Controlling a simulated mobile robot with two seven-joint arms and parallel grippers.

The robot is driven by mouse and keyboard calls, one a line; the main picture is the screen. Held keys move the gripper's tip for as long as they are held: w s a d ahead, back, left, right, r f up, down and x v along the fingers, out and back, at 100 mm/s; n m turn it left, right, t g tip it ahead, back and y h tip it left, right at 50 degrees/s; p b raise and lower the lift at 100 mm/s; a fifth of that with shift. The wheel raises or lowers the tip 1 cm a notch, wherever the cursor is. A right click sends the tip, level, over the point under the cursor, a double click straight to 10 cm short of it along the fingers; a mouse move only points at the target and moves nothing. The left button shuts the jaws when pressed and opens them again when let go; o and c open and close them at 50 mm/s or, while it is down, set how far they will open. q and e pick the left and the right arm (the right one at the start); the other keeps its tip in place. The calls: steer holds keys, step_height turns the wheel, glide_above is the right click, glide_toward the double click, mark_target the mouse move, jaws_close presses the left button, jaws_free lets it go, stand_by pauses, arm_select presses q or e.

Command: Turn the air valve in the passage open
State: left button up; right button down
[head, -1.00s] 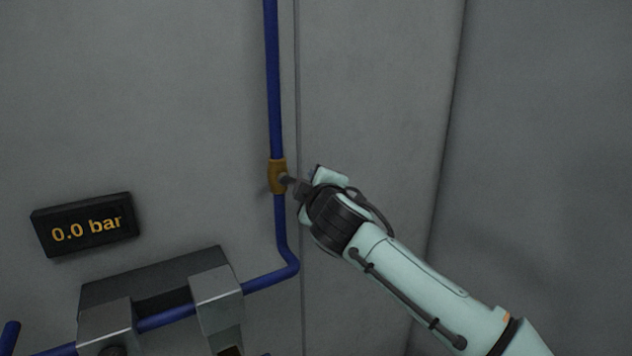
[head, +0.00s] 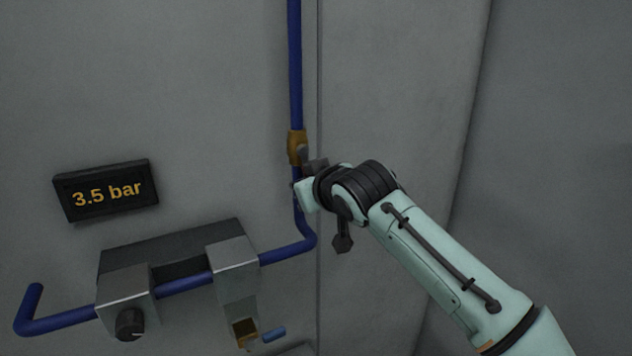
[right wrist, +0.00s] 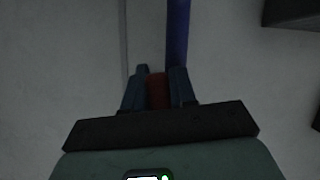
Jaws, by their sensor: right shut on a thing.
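The air valve is a brass body (head: 297,147) on a vertical blue pipe (head: 295,70) in the head view. My right gripper (head: 300,188) is just below the brass body, beside the pipe, with its fingers mostly hidden by my wrist. In the right wrist view, its two dark fingers (right wrist: 161,86) are shut on a red handle (right wrist: 158,93) next to the blue pipe. My left gripper is in neither current view.
A black display (head: 107,191) on the grey wall reads 3.5 bar. Below it, a dark box with metal blocks (head: 233,267) carries a horizontal blue pipe and a black knob (head: 130,324). A wall corner lies right of my arm.

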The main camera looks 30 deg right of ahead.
steer(key=shift+w+a+m+y, duration=0.1)
steer(key=shift+a+m+y, duration=0.5)
steer(key=shift+a+m, duration=0.2)
steer(key=c, duration=1)
jaws_free()
steer(key=b+v, duration=0.1)
steer(key=v, duration=1.2)
steer(key=shift+a, duration=0.1)
